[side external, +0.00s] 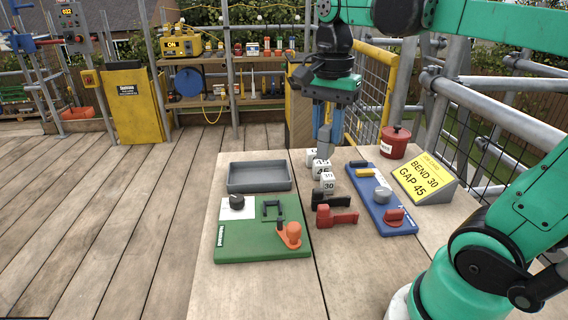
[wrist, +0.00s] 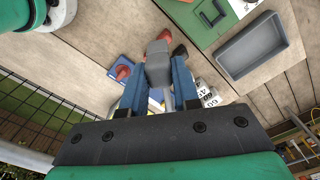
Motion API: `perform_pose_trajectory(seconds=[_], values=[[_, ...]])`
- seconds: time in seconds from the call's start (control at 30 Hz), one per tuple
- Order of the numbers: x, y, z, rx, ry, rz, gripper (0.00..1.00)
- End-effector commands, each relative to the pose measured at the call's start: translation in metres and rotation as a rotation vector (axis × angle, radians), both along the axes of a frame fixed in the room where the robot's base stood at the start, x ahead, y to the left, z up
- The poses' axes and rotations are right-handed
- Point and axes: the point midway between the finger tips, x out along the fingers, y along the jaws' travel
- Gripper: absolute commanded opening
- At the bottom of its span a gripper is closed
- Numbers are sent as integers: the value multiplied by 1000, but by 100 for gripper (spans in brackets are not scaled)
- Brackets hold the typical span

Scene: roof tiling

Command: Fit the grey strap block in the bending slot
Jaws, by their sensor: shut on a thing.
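My gripper (side external: 321,126) is shut on the grey strap block (side external: 325,138) and holds it upright above the table, over the white numbered blocks. In the wrist view the grey block (wrist: 158,62) sits between the two blue fingers. The green board (side external: 262,242) at the left carries a dark U-shaped bracket (side external: 271,208), an orange lever (side external: 291,235) and a dark knob on a white patch. I cannot tell which part is the bending slot.
White numbered blocks (side external: 327,184) stand between the boards, with red and black pieces (side external: 338,218) in front. A grey tray (side external: 259,177) lies behind the green board. A red pot (side external: 395,142) and a sign reading "BEND 30 GAP 45" (side external: 428,180) stand at the right.

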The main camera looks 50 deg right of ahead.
Motion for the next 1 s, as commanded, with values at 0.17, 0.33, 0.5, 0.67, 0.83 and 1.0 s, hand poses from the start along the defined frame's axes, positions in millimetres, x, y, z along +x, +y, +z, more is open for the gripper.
perform_pose_trajectory(seconds=[0.17, 0.33, 0.5, 0.67, 0.83, 1.0], values=[[16, 0, -7, 0, 0, 481, 0], [30, 1, -15, 0, 0, 952, 0], [44, 2, -23, 0, 0, 1420, 0], [57, 4, -32, 0, 0, 1863, 0], [70, 6, -42, 0, 0, 2331, 0], [83, 9, -53, 0, 0, 2802, 0]])
